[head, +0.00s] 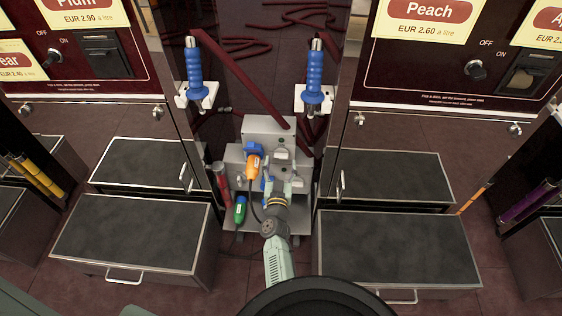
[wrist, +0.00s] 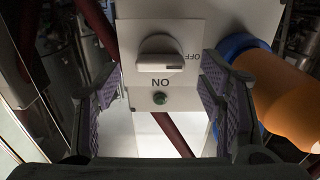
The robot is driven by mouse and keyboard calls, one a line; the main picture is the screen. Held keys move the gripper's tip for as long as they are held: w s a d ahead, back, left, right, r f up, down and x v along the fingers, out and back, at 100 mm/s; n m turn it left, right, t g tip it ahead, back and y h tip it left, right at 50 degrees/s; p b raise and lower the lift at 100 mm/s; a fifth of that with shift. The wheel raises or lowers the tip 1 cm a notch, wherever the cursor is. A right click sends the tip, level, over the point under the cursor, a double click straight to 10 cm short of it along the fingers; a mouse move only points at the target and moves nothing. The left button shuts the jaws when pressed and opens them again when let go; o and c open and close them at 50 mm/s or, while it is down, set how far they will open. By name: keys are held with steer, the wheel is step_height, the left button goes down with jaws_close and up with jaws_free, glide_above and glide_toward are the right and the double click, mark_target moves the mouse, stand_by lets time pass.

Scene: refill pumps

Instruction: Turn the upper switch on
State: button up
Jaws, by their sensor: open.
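A switch with a round grey knob (wrist: 160,52) sits on a white plate in the wrist view, its labels upside down. OFF is right of the knob and ON below it. The knob's bar lies level, and a dark green lamp (wrist: 160,98) is below. My gripper (wrist: 158,105) is open, with one purple-padded finger at each side of the plate and nothing between them. In the head view my gripper (head: 281,183) is in front of the grey box stack, just below a small switch panel (head: 281,153). I cannot tell whether the fingers touch anything.
An orange plug (head: 254,165) in a blue socket is close left of my gripper; it shows at right in the wrist view (wrist: 288,100). A green plug (head: 240,210) is lower. Blue-handled nozzles (head: 194,72) hang above. Dark-topped steps (head: 135,232) stand either side.

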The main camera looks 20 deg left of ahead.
mark_target(281, 156)
steer(key=shift+x, duration=1.35)
steer(key=shift+c, duration=0.3)
steer(key=c, duration=1.1)
